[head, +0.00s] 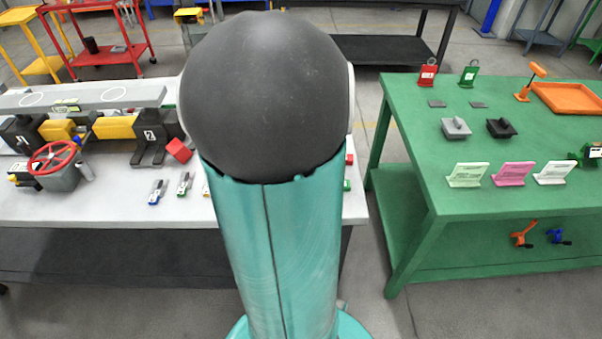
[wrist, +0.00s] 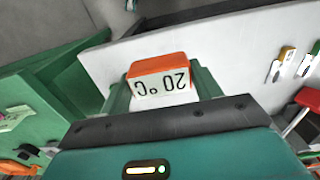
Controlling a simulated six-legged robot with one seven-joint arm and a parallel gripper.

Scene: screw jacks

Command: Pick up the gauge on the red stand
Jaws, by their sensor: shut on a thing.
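The gauge (wrist: 160,82) is a small block with an orange top and a white face reading "20 °C", upside down in the wrist view. My gripper (wrist: 163,90) is shut on it, with a green finger on each side. The gauge appears held above the floor level, near the light grey table edge; whether it touches anything below cannot be told. A red object (wrist: 308,97) is at the right edge of the wrist view; I cannot tell if it is the red stand. In the head view, my arm hides the gripper and the gauge.
The light grey table (head: 120,211) at left holds a red valve wheel (head: 53,160), a red block (head: 178,150) and several small clips. The green table (head: 411,130) at right holds cards, padlock-like tags and an orange tray (head: 568,98). A floor gap separates the tables.

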